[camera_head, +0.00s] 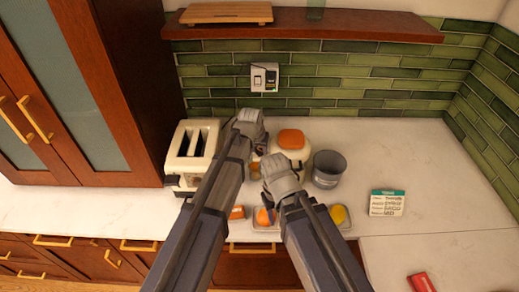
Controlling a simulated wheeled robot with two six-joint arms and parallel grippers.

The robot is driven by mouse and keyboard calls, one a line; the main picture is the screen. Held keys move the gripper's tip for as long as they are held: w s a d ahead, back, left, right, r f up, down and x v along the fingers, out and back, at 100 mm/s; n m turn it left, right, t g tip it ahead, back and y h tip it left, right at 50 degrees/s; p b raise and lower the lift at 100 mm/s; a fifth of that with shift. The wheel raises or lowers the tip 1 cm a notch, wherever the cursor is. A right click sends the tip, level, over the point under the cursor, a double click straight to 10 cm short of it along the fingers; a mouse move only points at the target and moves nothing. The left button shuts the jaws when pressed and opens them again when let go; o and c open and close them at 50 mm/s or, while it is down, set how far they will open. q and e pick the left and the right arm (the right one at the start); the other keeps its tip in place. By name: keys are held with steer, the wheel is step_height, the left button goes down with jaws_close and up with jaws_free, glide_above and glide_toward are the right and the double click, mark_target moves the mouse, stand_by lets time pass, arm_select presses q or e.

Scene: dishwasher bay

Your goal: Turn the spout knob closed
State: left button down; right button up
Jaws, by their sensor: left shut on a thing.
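A white, rounded container with an orange lid (291,141) stands on the counter near the back wall. It looks like a dispenser. Its spout and knob cannot be made out behind my grippers. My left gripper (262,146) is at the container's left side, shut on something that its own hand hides. My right gripper (266,201) is in front of the container, over the near part of the counter. Its fingertips are too small and covered to tell whether it is open. A small amber-brown thing (256,169) shows between the two grippers.
A cream toaster (194,143) stands close to the left of my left arm. A grey metal pot (328,168) stands right of the container. Trays with orange and yellow items (338,214) lie in front. A small box (387,203) lies to the right, where much counter is clear.

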arm_select(q)
steer(key=m, duration=0.2)
steer(key=m+h, duration=0.1)
steer(key=m+g, duration=0.1)
steer(key=m, duration=0.1)
steer(key=shift+w+a+m+h, duration=0.2)
steer(key=shift+a+m+h, duration=0.1)
steer(key=shift+h, duration=0.1)
steer(key=shift+m+g+h, duration=0.6)
steer(key=shift+m+g, duration=0.1)
steer(key=shift+m, duration=1.8)
steer(key=c, duration=0.8)
jaws_free()
steer(key=p+v, duration=0.7)
steer(key=shift+a+r, duration=0.15)
steer(key=shift+r, duration=0.2)
